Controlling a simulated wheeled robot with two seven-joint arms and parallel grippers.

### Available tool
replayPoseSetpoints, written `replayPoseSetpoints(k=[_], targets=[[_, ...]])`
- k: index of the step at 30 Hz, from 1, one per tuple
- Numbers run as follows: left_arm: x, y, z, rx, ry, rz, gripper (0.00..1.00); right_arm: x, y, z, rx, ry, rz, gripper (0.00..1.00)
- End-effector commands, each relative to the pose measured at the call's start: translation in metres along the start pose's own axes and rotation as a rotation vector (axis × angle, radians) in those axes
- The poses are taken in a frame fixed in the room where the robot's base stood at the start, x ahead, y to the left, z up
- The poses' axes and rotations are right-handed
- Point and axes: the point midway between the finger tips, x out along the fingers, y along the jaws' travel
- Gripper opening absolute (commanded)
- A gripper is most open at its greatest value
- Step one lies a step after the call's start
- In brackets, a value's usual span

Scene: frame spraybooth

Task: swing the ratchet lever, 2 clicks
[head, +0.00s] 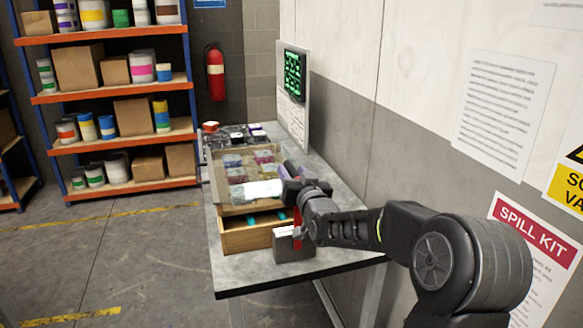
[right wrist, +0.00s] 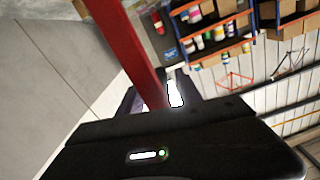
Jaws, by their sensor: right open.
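The ratchet lever (head: 297,238) is a red bar standing up from a grey block with a white label (head: 292,250) at the bench's near right side. Its upper part is hidden behind my right arm in the head view. In the right wrist view the red lever (right wrist: 128,50) runs from the top edge down to the jaws. My right gripper (head: 290,182) is open above the block; in its wrist view the jaws (right wrist: 161,97) are apart, with the lever crossing at them. I cannot tell whether they touch it. My left gripper is not in view.
The grey bench (head: 238,282) stands against a wall. It holds a wooden box (head: 240,238), a tray of coloured packs (head: 217,185) and dark small items behind. A board with a green-lit screen (head: 294,75) rises at the back. Shelves stand left, beyond clear floor.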

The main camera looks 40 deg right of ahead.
Motion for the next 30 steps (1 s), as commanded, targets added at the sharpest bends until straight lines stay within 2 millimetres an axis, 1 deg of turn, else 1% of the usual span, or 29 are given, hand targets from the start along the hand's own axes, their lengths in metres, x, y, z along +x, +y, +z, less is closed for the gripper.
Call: replayPoseSetpoints(k=[1, 4, 13, 27, 28, 30], targets=[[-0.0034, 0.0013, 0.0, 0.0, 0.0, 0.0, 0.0, 0.0061, -0.0004, -0.0007, 0.0, -0.002, 0.0, 0.41], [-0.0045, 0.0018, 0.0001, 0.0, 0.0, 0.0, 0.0, 0.0127, -0.0004, -0.0002, 0.0, -0.001, 0.0, 0.41], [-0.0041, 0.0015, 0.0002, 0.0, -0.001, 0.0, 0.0, 0.0145, -0.0003, 0.0003, 0.0, 0.0, -0.001, 0.41], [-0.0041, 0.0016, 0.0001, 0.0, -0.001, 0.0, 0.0, 0.0143, -0.0004, 0.0001, 0.0, 0.0, -0.001, 0.02], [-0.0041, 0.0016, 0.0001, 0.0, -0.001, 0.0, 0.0, 0.0142, -0.0004, 0.0001, 0.0, 0.0, -0.001, 0.0], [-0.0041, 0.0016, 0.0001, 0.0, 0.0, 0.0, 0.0, 0.0142, -0.0004, 0.0001, 0.0, 0.0, -0.001, 0.0]])
